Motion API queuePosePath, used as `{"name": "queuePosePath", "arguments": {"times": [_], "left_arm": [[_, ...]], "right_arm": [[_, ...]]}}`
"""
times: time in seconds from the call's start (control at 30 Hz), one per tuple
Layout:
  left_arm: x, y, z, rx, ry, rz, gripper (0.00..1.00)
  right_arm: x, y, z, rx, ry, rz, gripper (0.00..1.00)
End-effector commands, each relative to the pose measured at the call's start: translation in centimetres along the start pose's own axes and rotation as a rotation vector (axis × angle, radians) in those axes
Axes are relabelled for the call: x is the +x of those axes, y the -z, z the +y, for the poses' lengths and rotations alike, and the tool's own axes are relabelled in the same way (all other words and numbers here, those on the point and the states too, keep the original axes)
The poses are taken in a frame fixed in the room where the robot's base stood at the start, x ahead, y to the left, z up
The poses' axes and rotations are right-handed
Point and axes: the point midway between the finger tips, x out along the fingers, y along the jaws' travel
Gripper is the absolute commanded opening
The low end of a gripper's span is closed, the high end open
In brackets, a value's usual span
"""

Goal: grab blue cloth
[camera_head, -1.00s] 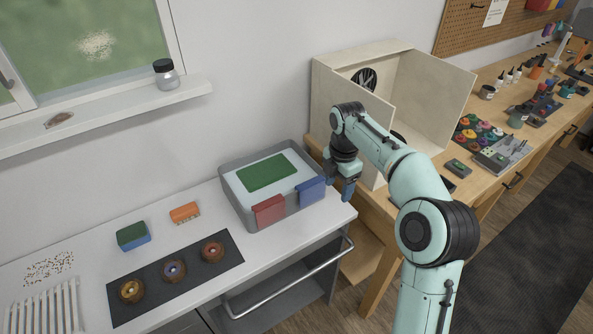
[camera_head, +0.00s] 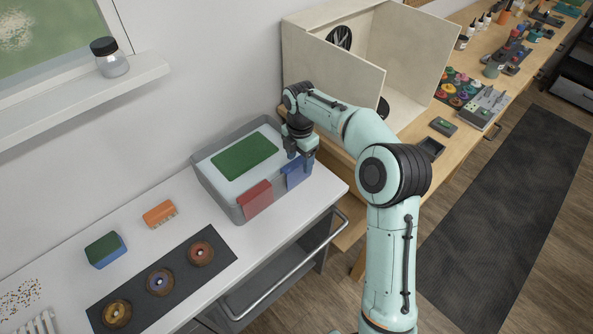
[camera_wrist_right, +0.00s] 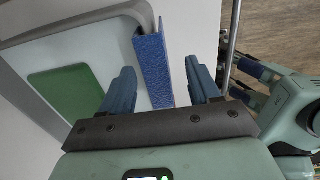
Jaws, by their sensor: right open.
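The blue cloth (camera_head: 296,172) hangs over the front rim of a grey bin (camera_head: 229,208), at its right end. It also shows in the right wrist view (camera_wrist_right: 153,66) as a thin upright blue strip. My right gripper (camera_head: 301,158) is open at the bin's front right corner, partly over the cloth. In the right wrist view its two fingers (camera_wrist_right: 163,88) are on either side of the cloth, with gaps on both sides. Part of another teal gripper with blue fingers, apparently my left (camera_wrist_right: 246,82), shows at the wrist view's right edge; its opening is unclear.
A red cloth (camera_head: 257,198) hangs left of the blue one on the same rim. A green pad (camera_head: 244,157) lies in the bin. A cart handle (camera_head: 290,272) runs below the counter front. A pale open-fronted box (camera_head: 330,68) stands behind my right arm.

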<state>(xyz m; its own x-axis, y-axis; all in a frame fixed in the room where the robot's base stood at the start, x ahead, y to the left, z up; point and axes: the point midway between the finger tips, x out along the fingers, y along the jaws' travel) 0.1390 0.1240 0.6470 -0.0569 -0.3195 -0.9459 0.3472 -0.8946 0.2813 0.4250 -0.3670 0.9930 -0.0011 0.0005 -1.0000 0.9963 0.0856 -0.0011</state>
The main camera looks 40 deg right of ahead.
Motion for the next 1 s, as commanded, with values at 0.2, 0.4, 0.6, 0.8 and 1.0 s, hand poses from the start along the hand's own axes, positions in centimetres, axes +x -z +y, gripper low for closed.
{"name": "queuePosePath", "arguments": {"times": [0.2,0.4,0.6,0.8,1.0], "left_arm": [[0.3,-0.2,-0.2,0.0,0.001,-0.002,0.43],[0.6,-0.3,-0.3,-0.001,0.001,-0.004,0.43],[0.6,-0.3,-0.3,-0.001,0.001,-0.004,0.43],[0.6,-0.3,-0.3,-0.001,0.001,-0.004,0.43],[0.6,-0.3,-0.3,-0.001,0.001,-0.004,0.43]], "right_arm": [[2.8,0.7,0.3,-0.001,0.003,0.001,0.62],[5.0,0.7,0.4,0.001,0.0,0.0,0.62],[5.1,0.7,0.4,0.001,-0.002,-0.001,0.62],[5.1,0.7,0.4,0.001,-0.002,0.0,0.16],[5.1,0.7,0.4,0.001,-0.002,-0.001,0.06]]}}
